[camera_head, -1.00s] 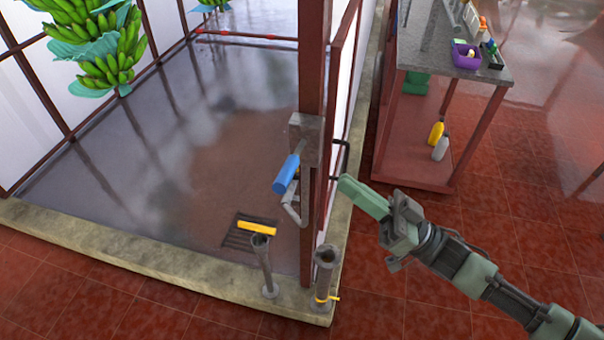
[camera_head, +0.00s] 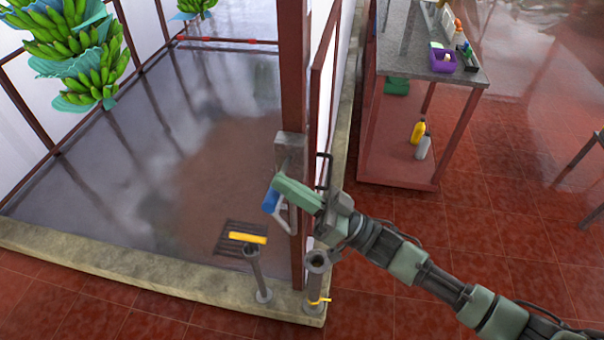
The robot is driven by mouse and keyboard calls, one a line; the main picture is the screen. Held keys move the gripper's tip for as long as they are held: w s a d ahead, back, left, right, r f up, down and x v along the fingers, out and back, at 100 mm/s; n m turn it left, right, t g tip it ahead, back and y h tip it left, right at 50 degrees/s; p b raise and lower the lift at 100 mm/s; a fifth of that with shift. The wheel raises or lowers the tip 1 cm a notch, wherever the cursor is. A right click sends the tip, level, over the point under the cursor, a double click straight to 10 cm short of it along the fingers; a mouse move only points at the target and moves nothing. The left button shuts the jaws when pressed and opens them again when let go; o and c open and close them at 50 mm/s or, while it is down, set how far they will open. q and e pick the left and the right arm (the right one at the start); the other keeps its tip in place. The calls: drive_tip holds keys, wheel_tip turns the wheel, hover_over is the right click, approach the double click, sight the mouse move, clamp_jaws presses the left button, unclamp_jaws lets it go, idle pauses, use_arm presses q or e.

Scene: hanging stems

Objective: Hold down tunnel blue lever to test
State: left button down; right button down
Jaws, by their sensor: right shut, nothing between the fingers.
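The blue lever (camera_head: 270,201) is on a grey metal box (camera_head: 289,144) on the dark red post at the tunnel's corner. Only its lower blue end shows; the rest is hidden behind my right gripper. My right gripper (camera_head: 281,184) is shut with nothing between its green fingers. Its fingertips overlap the lever in the picture, and whether they touch it I cannot tell. My left gripper is not in view.
A black door handle (camera_head: 324,170) is close beside my gripper. A grey-topped table (camera_head: 410,62) stands behind. Bananas (camera_head: 75,45) hang at left.

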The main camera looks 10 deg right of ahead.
drive_tip(key=shift+s+a+f, duration=0.15)
drive_tip(key=shift+f, duration=0.55)
